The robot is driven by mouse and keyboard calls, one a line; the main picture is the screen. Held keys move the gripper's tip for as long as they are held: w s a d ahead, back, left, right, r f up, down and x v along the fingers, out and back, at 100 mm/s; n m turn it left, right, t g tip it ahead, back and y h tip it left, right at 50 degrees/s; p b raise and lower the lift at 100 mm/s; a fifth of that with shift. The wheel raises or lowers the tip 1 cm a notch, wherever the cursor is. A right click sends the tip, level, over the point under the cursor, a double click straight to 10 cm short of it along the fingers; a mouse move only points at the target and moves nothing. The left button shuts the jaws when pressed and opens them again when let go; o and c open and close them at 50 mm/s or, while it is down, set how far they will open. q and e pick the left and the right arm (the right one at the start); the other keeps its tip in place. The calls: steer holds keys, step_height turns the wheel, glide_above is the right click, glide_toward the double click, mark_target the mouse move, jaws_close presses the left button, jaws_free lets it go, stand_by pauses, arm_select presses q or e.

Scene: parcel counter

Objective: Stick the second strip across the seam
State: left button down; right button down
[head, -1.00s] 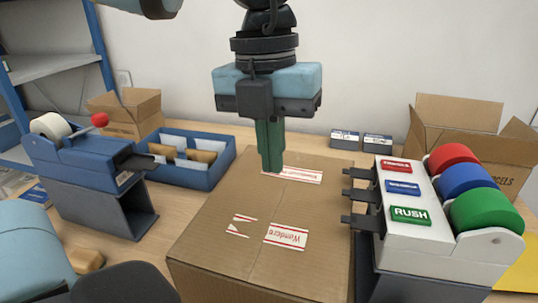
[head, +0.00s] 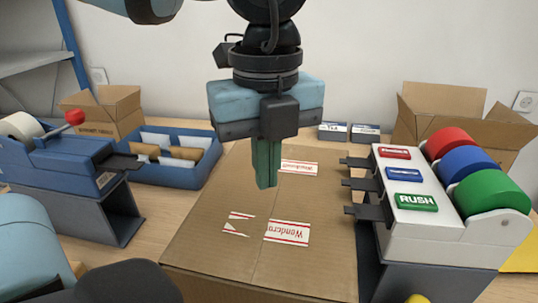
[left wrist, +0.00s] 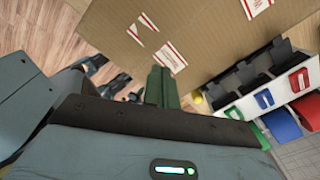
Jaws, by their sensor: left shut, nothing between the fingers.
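My left gripper (head: 265,186) is shut and empty, pointing down over the far half of the brown cardboard box (head: 210,247). It also shows in the left wrist view (left wrist: 160,72). A faint seam runs lengthwise along the box top. A white strip with red edges (head: 300,167) lies on the far part, its left portion hidden behind my fingers. White jagged-edged pieces (head: 237,225) lie to the seam's left. My right gripper is not in view.
A tape dispenser with three coloured rolls (head: 415,232) stands right of the box, its dark tabs reaching towards it. A blue dispenser (head: 65,160) with a red knob stands left. A blue divided tray (head: 185,178) and open cartons (head: 105,105) are behind.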

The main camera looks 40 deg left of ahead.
mark_target(267, 228)
arm_select(q)
step_height(267, 228, down, 4)
steer(key=shift+r+b, duration=0.1)
steer(key=shift+b, duration=0.65)
steer(key=shift+f, duration=0.45)
steer(key=shift+f, duration=0.1)
steer(key=shift+f+b, duration=0.45)
steer(key=shift+b, duration=0.2)
steer(key=shift+f, duration=0.1)
steer(key=shift+f+b, duration=0.5)
steer(key=shift+b, duration=0.1)
steer(key=shift+f+b, duration=0.4)
steer(key=shift+f, duration=0.05)
steer(key=shift+r, duration=0.1)
